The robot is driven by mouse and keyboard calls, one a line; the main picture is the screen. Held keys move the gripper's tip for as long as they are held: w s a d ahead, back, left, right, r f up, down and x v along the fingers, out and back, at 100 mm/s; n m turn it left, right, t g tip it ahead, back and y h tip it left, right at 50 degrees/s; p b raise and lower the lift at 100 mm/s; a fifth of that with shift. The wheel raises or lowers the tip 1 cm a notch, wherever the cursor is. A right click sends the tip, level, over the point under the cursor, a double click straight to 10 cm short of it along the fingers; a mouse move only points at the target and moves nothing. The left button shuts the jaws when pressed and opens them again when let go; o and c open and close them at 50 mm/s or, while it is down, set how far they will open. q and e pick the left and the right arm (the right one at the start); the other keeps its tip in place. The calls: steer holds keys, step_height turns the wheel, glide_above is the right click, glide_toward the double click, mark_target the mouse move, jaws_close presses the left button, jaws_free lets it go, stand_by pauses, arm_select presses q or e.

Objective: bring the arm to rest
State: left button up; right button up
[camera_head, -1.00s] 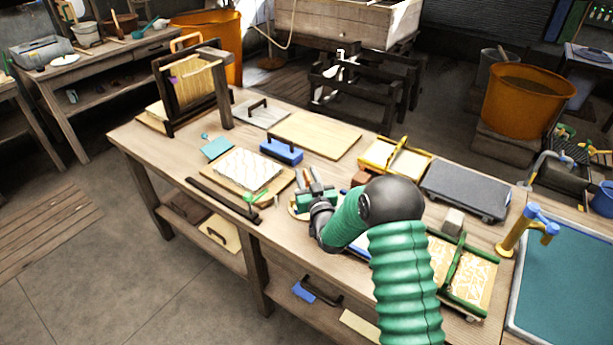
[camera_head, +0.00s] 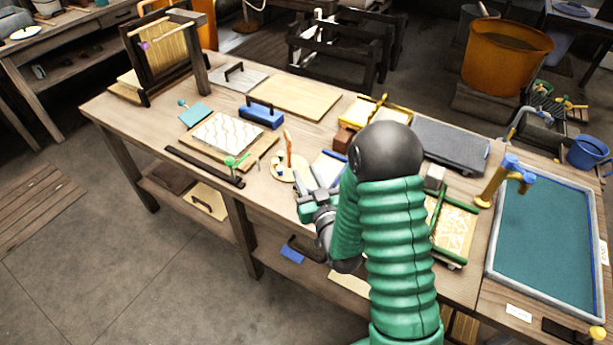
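My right arm, green and ribbed with a dark grey elbow, reaches in from the bottom over the workbench (camera_head: 300,135). My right gripper (camera_head: 318,181) has two grey fingers spread apart, pointing away from me, with nothing seen between them. It is just above or over the bench's front part, right of a round wooden board (camera_head: 277,172) with an upright orange-brown tool (camera_head: 289,148). My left gripper is not in view. The arm hides part of the bench and part of a blue-edged white sheet (camera_head: 331,166).
Left of the gripper lie a patterned board (camera_head: 222,133), a dark bar (camera_head: 204,166) and a blue block with a handle (camera_head: 262,114). At right are a green-railed frame (camera_head: 453,228), a grey slab (camera_head: 450,146), a yellow-and-blue tap (camera_head: 500,180) and a teal basin (camera_head: 541,232).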

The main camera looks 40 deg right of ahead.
stand_by(0.4)
steer(key=s+a+n+g+y+p, duration=0.35)
steer(key=a+g+p, duration=0.3)
steer(key=a, duration=0.35)
steer(key=s+a+g+y+p, duration=0.1)
steer(key=s+a+g, duration=0.2)
steer(key=s, duration=0.3)
steer(key=s+a+r+g+p, duration=0.1)
steer(key=s+a+g, duration=0.2)
steer(key=s+g, duration=0.2)
steer(key=shift+s+a+r+y, duration=0.15)
steer(key=shift+s+a+y, duration=0.25)
steer(key=shift+s, duration=0.8)
steer(key=shift+a, duration=0.1)
